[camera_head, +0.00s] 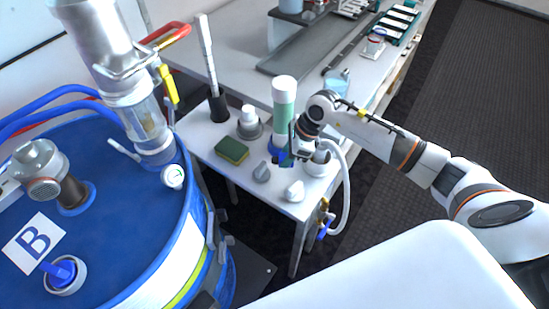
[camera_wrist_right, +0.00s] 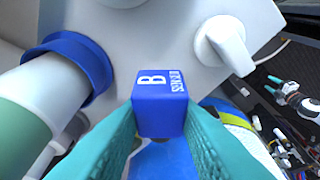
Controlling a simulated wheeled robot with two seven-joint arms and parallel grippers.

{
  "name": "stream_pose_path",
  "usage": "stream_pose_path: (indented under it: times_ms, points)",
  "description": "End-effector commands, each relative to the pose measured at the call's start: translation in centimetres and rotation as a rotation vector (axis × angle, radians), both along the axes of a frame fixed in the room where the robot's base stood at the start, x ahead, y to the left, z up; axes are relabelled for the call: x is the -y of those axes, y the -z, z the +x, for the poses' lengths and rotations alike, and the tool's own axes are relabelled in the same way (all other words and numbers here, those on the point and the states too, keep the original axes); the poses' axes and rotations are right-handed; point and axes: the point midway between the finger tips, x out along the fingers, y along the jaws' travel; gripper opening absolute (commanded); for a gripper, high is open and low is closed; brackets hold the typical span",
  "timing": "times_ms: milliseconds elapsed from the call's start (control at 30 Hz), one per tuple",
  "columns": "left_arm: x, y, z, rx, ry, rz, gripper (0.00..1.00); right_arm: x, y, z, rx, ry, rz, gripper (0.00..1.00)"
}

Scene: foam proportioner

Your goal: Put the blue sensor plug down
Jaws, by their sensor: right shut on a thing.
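My right gripper (camera_head: 287,158) is over the front part of the white table, beside the green and white tube (camera_head: 284,100). In the right wrist view its two teal fingers (camera_wrist_right: 160,128) are shut on the blue sensor plug (camera_wrist_right: 160,102), a small block with a white "B" and lettering on its face. The plug is small and partly hidden by the gripper in the head view. A small gripper with teal fingers (camera_wrist_right: 282,96), apparently my left one, shows far off at the right of the wrist view; its opening is unclear.
The tube stands in a blue ring (camera_wrist_right: 72,62) close beside the plug. A white knob (camera_head: 294,191), a grey knob (camera_head: 261,172) and a green-yellow sponge (camera_head: 231,151) are nearby. A white hose (camera_head: 343,190) hangs at the table's right edge. A blue drum (camera_head: 120,240) stands left.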

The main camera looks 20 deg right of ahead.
Motion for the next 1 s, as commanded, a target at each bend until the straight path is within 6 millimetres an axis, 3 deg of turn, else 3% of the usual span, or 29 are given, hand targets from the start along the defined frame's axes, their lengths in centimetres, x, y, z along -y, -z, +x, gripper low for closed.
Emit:
stream_pose_path:
  times_ms: [433, 867, 900, 1000]
  points:
    - [0.0, -1.5, 0.0, 0.000, 0.000, 0.000, 0.50, -0.1, 5.5, -0.1, -0.002, -0.002, 0.002, 0.02]
    - [0.0, -1.0, 0.0, 0.000, -0.001, 0.000, 0.50, 0.0, 6.5, 0.0, 0.001, -0.004, 0.000, 0.02]
    - [0.0, -1.1, 0.0, 0.000, -0.001, 0.000, 0.50, 0.0, 6.4, 0.0, 0.001, -0.004, 0.000, 0.32]
    - [0.0, -1.2, 0.0, 0.000, -0.001, 0.000, 0.50, 0.0, 6.4, 0.0, 0.001, -0.004, 0.000, 0.48]
